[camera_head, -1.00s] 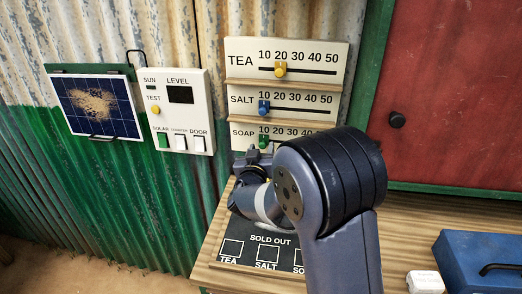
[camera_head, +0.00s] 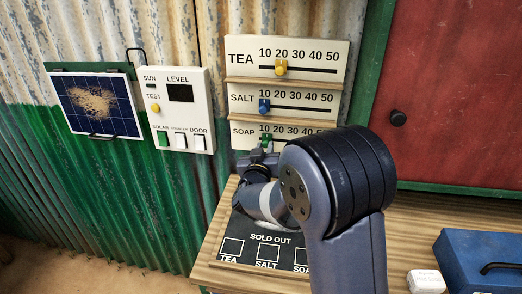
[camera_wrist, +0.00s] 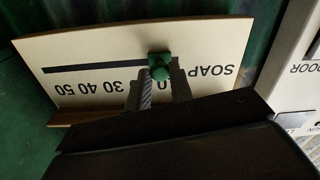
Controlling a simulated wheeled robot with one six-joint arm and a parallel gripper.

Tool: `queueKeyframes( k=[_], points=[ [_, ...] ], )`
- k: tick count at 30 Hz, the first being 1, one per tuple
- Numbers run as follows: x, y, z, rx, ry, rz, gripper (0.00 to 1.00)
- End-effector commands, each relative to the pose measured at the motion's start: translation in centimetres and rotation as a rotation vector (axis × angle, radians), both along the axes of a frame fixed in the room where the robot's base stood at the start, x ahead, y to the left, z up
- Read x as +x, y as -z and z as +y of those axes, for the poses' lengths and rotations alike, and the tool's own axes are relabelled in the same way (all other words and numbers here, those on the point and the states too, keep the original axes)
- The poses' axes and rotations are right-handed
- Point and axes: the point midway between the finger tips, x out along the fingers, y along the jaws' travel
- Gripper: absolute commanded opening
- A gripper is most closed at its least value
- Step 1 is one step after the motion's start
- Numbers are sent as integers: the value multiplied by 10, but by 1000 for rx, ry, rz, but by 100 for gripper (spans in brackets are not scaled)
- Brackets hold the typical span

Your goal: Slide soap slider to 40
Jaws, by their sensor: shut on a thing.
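The soap board (camera_head: 240,143) is the lowest of three slider boards, with marks 10 to 50. Its green slider knob (camera_head: 267,138) stands near the 10 mark at the left end of the slot. In the wrist view the board (camera_wrist: 110,50) appears upside down. There the green knob (camera_wrist: 160,66) sits between the tips of my gripper (camera_wrist: 160,76), which is shut on it. The 30, 40 and 50 marks show there, while the fingers partly cover the lower marks. In the head view my gripper (camera_head: 262,149) is partly hidden by my arm, which also covers the board's lower right.
Above are the salt board with a blue knob (camera_head: 264,105) near 10 and the tea board with a yellow knob (camera_head: 281,67) near 20. A switch panel (camera_head: 183,110) is at left. A sold-out board (camera_head: 270,240) and a blue box (camera_head: 480,262) lie below.

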Motion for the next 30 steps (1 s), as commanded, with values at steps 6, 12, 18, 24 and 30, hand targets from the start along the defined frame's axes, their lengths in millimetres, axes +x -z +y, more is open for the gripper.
queueKeyframes(
  k=[6,12,18,24,30],
  points=[
    [-11,5,-59,0,10,-5,0],
    [-19,3,-100,1,8,-6,0],
    [-22,1,-114,0,5,-2,0],
    [-23,0,-114,-1,3,0,0],
    [-23,0,-114,-1,3,0,29]
  ],
)
